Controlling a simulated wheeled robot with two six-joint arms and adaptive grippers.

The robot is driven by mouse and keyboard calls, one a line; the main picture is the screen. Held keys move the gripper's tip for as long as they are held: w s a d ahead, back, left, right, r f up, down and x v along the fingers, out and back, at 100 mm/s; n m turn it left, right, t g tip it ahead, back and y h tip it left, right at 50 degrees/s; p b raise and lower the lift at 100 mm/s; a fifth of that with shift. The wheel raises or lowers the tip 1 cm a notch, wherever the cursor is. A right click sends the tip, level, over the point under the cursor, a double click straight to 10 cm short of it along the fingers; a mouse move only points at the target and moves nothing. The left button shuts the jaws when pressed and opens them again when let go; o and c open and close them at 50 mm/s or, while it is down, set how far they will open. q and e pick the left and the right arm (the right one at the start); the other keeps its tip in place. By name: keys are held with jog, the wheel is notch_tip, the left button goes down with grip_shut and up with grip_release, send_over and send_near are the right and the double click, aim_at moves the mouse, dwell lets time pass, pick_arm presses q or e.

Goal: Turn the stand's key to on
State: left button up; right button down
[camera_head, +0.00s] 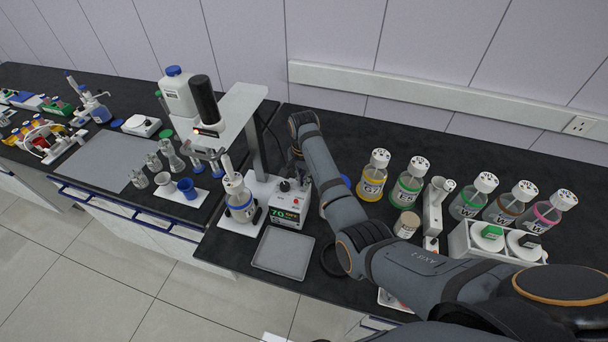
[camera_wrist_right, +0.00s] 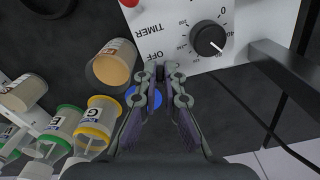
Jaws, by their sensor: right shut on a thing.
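The stand (camera_head: 253,150) is white, with a column, an overhead arm and a control box (camera_head: 288,214) whose display reads 70. In the right wrist view its panel (camera_wrist_right: 175,20) carries a black round knob (camera_wrist_right: 207,38) and TIMER and OFF labels. My right gripper (camera_wrist_right: 167,72) is shut at the panel's edge beside the OFF label. The stand's key is mostly hidden between the fingertips, so I cannot read its position. In the head view my right gripper (camera_head: 294,160) is behind the box, partly covered by my arm. My left gripper is out of view.
Yellow-ringed (camera_head: 374,175) and green-ringed (camera_head: 407,182) bottles and a tan-lidded jar (camera_head: 407,224) stand to the right. A blue object (camera_wrist_right: 142,97) lies by my fingers.

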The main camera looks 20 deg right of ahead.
jog(key=m+p, duration=0.1)
jog(key=m, duration=0.1)
jog(key=m+p, duration=0.1)
jog(key=shift+w+r+m+p, duration=0.1)
jog(key=shift+r+m+p, duration=0.15)
jog(key=shift+m+p, duration=0.15)
jog(key=m+p, duration=0.1)
jog(key=m, duration=0.1)
jog(key=shift+w+f+m, duration=0.1)
jog(key=shift+m, duration=0.3)
jog(key=m, duration=0.3)
jog(key=shift+w+f+m, duration=0.1)
jog(key=shift+w+m, duration=0.05)
jog(key=shift+m, duration=0.15)
jog(key=shift+w+m, duration=0.1)
jog(key=shift+m, duration=1.9)
jog(key=c, duration=1.5)
grip_release()
